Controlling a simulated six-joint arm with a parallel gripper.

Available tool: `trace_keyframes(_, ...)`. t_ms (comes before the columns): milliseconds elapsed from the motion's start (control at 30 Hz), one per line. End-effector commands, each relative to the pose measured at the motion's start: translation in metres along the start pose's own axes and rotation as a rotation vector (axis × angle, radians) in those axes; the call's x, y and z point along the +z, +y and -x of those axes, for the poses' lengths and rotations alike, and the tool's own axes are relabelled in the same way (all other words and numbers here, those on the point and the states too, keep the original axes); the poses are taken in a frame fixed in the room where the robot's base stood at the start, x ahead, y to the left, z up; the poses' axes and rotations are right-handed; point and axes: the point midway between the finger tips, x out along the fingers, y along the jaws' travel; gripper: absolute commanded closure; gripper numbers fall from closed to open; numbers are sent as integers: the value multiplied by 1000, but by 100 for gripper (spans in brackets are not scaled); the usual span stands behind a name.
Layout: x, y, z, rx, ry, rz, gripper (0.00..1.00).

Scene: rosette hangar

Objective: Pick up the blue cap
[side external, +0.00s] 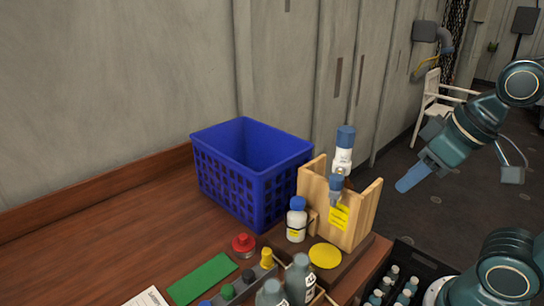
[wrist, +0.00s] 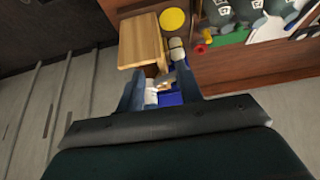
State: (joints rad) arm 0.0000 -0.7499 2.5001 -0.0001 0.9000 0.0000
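Several blue caps show in the side view. One tops the tall white bottle (side external: 343,160) at the wooden holder (side external: 313,185); this is the upper blue cap (side external: 346,136). Another blue cap (side external: 297,203) tops the small white bottle (side external: 296,225) in front of the holder. A blue round piece (side external: 205,303) shows at the bottom edge, partly cut off.
A red cap (side external: 244,243), yellow cap (side external: 266,257), green mat (side external: 203,279) and yellow disc (side external: 325,256) lie in front. Grey bottles (side external: 300,280) crowd the front edge. A black crate (side external: 412,258) holds bottles at right.

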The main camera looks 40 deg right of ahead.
Motion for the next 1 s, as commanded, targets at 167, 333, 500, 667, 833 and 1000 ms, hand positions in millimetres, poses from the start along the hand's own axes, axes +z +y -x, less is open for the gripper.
trace_keyframes(167,0,0,0,0,0,0,43)
trace_keyframes(333,0,0,0,0,0,0,43)
trace_keyframes(500,-2,0,0,0,-3,-11,43)
trace_keyframes(667,-11,-1,1,-2,-25,-72,43)
trace_keyframes(833,-32,-3,0,1,-74,-216,43)
trace_keyframes(1000,-60,-7,-5,19,-139,-417,43)
